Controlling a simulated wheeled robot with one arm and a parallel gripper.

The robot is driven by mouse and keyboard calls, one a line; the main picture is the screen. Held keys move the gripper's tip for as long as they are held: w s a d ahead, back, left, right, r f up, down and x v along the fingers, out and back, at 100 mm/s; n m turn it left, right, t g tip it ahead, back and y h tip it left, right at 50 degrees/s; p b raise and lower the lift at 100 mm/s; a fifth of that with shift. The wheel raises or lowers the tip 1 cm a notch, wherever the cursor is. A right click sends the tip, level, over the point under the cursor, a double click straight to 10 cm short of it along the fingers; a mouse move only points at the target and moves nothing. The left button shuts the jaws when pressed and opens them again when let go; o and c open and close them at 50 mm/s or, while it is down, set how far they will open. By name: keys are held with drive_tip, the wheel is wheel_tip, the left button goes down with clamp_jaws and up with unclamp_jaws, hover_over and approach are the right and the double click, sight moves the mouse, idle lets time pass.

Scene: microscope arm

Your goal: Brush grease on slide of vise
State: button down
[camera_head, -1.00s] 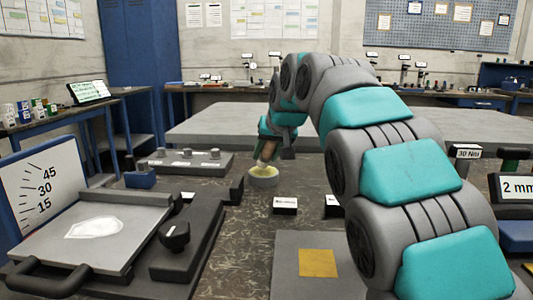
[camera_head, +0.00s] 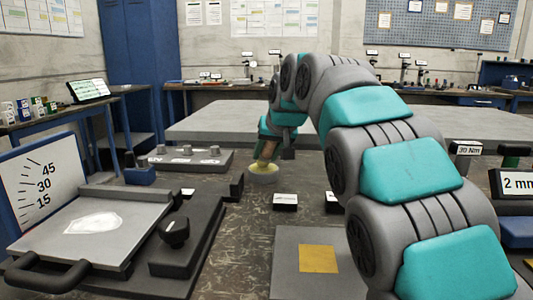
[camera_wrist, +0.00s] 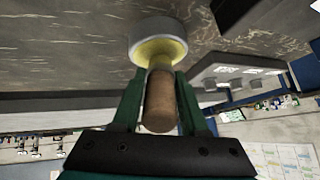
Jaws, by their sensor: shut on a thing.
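My gripper (camera_wrist: 158,78) is shut on a brush with a brown wooden handle (camera_wrist: 160,105), one green finger on each side. The brush points down into a round pale grey pot (camera_wrist: 135,27) of yellow grease (camera_wrist: 158,48). Its tip is hidden in the grease. The head view shows the pot (camera_head: 263,180) on the dark bench, with the brush (camera_head: 267,152) leaning over it. A dark fixture with a black knob (camera_head: 174,231) stands at the left, beside a flat grey plate (camera_head: 100,228). I cannot tell which part is the vise slide.
A grey block with several pegs (camera_head: 187,160) lies behind the fixture. A small label block (camera_head: 285,201) sits right of the pot. A grey mat with a yellow square (camera_head: 318,259) is nearer. My arm covers the right side.

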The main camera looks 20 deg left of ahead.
idle(0.4)
drive_tip(key=shift+r+p, duration=2.5)
drive_tip(key=shift+r, duration=1)
